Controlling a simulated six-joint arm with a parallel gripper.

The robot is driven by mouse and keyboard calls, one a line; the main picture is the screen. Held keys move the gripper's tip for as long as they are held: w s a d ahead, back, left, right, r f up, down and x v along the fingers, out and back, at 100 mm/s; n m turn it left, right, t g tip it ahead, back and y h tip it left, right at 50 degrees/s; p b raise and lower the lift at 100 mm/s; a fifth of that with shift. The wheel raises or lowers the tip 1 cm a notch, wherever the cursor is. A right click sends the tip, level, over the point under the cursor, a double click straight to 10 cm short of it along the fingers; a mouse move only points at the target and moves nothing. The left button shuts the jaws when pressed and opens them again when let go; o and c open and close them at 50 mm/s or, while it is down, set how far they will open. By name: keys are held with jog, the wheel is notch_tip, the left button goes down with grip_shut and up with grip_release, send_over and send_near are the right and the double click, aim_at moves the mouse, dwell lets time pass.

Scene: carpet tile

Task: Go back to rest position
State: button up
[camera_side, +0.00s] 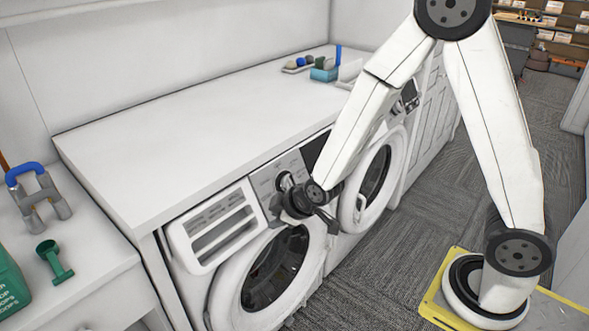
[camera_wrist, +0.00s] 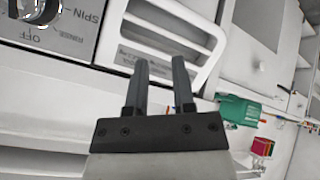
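My gripper (camera_wrist: 160,72) is in front of the washing machine's control panel (camera_side: 268,185). In the wrist view its two dark fingers stand apart with nothing held between them. In the side view the gripper (camera_side: 287,205) is close to the panel's dial, and the wrist partly hides that area. The dial (camera_wrist: 38,10) shows at the top left of the wrist view, beside the "SPIN" lettering and apart from the fingers. My arm reaches down and across from the right. I cannot tell whether the gripper touches the machine.
A slotted white detergent drawer (camera_side: 213,226) juts out left of the dial, close to my gripper. Below is the washer's round door (camera_side: 272,272); a second machine's door (camera_side: 372,178) is to the right. The white counter (camera_side: 200,110) above is mostly clear. Carpet (camera_side: 400,250) lies in front.

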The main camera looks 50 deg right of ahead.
jog(key=s+d+r+m+g, duration=0.2)
jog(key=s+m, duration=0.1)
jog(key=s, duration=0.3)
jog(key=s+d+r+m+g, duration=0.2)
jog(key=s+d+m+g, duration=0.1)
jog(key=s, duration=0.4)
jog(key=shift+d+r+m+h, duration=0.2)
jog(key=shift+r+m+h, duration=0.1)
jog(key=shift+r+m, duration=0.15)
